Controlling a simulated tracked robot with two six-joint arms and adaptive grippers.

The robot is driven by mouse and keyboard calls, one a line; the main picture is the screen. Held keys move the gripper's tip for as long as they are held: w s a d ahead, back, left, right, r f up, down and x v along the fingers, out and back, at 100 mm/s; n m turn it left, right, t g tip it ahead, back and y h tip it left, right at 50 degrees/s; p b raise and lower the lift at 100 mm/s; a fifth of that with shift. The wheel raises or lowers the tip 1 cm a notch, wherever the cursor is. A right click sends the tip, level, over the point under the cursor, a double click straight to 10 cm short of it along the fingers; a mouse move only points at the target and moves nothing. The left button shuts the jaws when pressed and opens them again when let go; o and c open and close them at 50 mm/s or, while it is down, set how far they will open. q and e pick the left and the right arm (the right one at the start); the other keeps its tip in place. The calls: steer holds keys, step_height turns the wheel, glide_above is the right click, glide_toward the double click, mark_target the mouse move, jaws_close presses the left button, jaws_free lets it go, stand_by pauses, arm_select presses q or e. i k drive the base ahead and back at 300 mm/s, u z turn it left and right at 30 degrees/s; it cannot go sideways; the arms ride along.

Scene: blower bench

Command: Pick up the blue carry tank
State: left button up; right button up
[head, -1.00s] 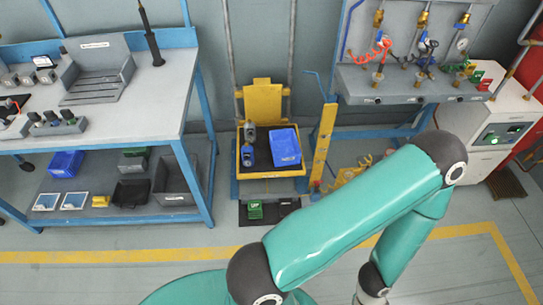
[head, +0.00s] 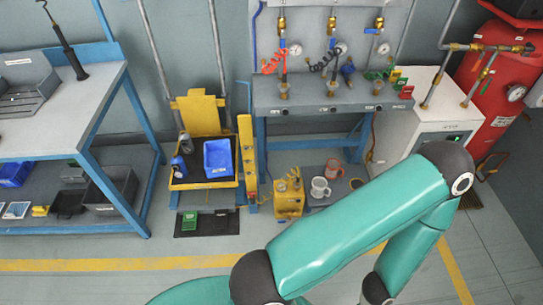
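A yellow trolley (head: 205,185) with a dark tray top stands against the back wall, left of the middle. A blue open box (head: 218,158) sits on the tray's right side. A small blue item (head: 181,167) with a grey part behind it stands at the tray's left. I cannot tell for sure which of these is the blue carry tank. One teal arm of mine crosses the lower right, well in front of the trolley. Neither gripper is in view.
A grey workbench (head: 60,110) with blue legs stands left; a blue bin (head: 14,174) is on its lower shelf. A gas-fitting bench (head: 330,100), yellow device (head: 289,198), mugs (head: 319,187) and red tank (head: 495,85) are right.

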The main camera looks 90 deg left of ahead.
mark_target(176, 161)
steer(key=z, duration=0.55)
steer(key=i, duration=0.3)
steer(key=u, duration=2.85)
steer(key=i, duration=0.25)
steer(key=u, duration=1.8)
steer(key=k, duration=0.6)
steer(key=u, duration=0.4)
steer(key=i, duration=1.65)
steer(key=z, duration=0.35)
